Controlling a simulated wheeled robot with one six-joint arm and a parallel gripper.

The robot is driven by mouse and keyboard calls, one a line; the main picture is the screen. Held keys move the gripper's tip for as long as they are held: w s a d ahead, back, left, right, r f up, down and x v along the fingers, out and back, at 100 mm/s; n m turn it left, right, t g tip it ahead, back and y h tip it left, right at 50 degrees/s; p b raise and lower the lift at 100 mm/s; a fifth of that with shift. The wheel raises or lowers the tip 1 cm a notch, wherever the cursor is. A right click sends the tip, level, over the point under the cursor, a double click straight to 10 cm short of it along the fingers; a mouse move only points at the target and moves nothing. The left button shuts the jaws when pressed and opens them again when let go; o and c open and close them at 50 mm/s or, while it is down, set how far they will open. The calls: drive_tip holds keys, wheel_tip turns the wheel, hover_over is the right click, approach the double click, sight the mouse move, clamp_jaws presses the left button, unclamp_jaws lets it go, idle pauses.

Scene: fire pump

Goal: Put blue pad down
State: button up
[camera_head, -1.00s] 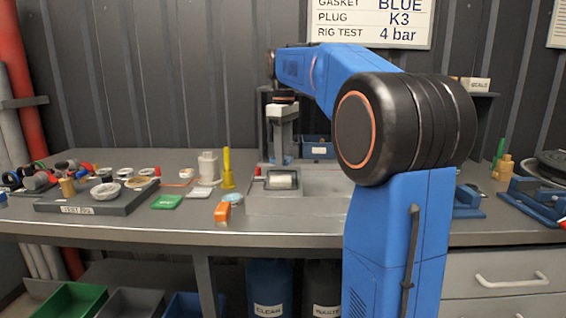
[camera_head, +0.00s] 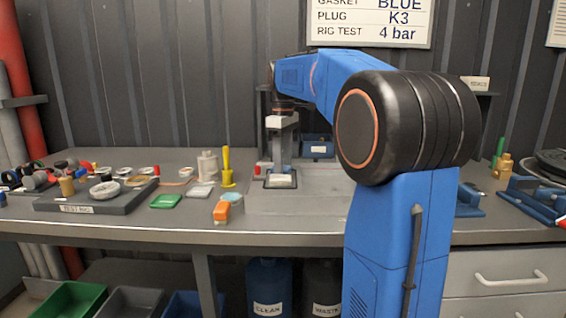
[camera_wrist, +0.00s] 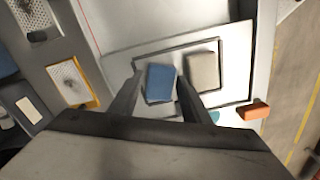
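The blue pad (camera_wrist: 160,83) is between the fingertips of my gripper (camera_wrist: 162,84) in the wrist view. The fingers lie close along its two sides and appear shut on it. It is over the dark-outlined tray (camera_wrist: 237,97), beside a pale beige pad (camera_wrist: 203,71). In the head view my gripper (camera_head: 281,167) points down at the small dark tray (camera_head: 268,185), and the pale pad (camera_head: 281,181) shows in front of it. I cannot tell whether the blue pad touches the tray floor.
A blue bin (camera_head: 318,148) is behind. The pale mat (camera_head: 320,190) to the right is clear.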

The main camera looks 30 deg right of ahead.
wheel_tip(320, 180, up, 13)
idle(0.7)
drive_tip(key=shift+f, duration=0.15)
idle(0.3)
